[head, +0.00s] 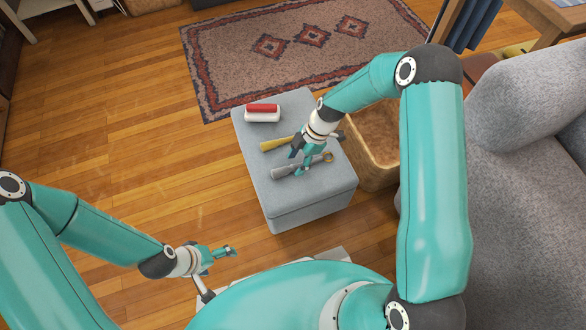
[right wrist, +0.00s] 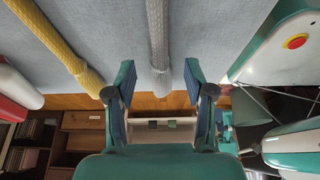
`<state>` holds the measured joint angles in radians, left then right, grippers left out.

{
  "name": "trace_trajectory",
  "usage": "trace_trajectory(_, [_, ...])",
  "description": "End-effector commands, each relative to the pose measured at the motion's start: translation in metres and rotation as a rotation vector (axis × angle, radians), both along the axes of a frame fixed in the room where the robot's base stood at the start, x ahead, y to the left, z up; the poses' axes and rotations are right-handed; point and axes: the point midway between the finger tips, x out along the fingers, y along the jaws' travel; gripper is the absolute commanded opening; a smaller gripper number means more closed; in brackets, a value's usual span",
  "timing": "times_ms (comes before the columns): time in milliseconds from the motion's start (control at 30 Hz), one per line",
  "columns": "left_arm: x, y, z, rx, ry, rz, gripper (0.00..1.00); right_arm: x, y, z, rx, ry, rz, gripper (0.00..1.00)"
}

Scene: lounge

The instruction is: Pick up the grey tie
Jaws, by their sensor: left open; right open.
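The grey tie (head: 286,171) lies rolled lengthwise on the grey ottoman (head: 290,207). In the right wrist view the grey tie (right wrist: 158,35) runs down the middle, its thicker end between the fingertips. My right gripper (head: 301,160) is open above the ottoman, its fingers on either side of the tie without closing on it; part of the tie is hidden by it. Whether the fingers touch the tie, I cannot tell. My left gripper (head: 229,251) is open and empty, low at the left, away from the ottoman.
A yellow tie (head: 272,144) lies close beside the grey one. A red and white object (head: 262,113) sits at the ottoman's far end. A wicker basket (head: 374,148) stands right of the ottoman, then a grey sofa (head: 520,190). Wooden floor is clear at left.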

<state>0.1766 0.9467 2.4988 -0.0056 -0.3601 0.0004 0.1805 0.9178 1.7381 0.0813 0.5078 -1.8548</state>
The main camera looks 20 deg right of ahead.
Motion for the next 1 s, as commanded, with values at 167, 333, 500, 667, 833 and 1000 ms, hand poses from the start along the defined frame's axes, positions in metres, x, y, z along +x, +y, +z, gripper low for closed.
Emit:
trace_trajectory(167, [0.0000, 0.0000, -0.0054, 0.000, 0.000, 0.000, 0.90, -0.0008, 0.0059, -0.0152, 0.000, 0.000, 0.000, 0.53])
trace_trajectory(333, [0.0000, 0.0000, -0.0047, 0.000, 0.000, 0.000, 0.90, -0.0007, 0.0057, -0.0144, 0.000, -0.001, -0.001, 0.53])
trace_trajectory(500, [0.0000, 0.0000, -0.0047, 0.000, 0.000, 0.000, 0.90, -0.0008, 0.0056, -0.0143, 0.000, -0.001, -0.001, 0.28])
trace_trajectory(667, [0.0001, 0.0000, -0.0047, 0.000, 0.000, 0.000, 0.90, -0.0009, 0.0055, -0.0143, 0.000, 0.000, -0.001, 0.02])
trace_trajectory(833, [0.0001, 0.0000, -0.0047, 0.000, 0.000, 0.000, 0.90, -0.0009, 0.0053, -0.0142, 0.000, -0.001, -0.001, 0.00])
trace_trajectory(1000, [0.0001, 0.0000, -0.0044, 0.000, 0.000, 0.000, 0.90, -0.0008, 0.0053, -0.0134, 0.000, -0.001, -0.001, 0.00])
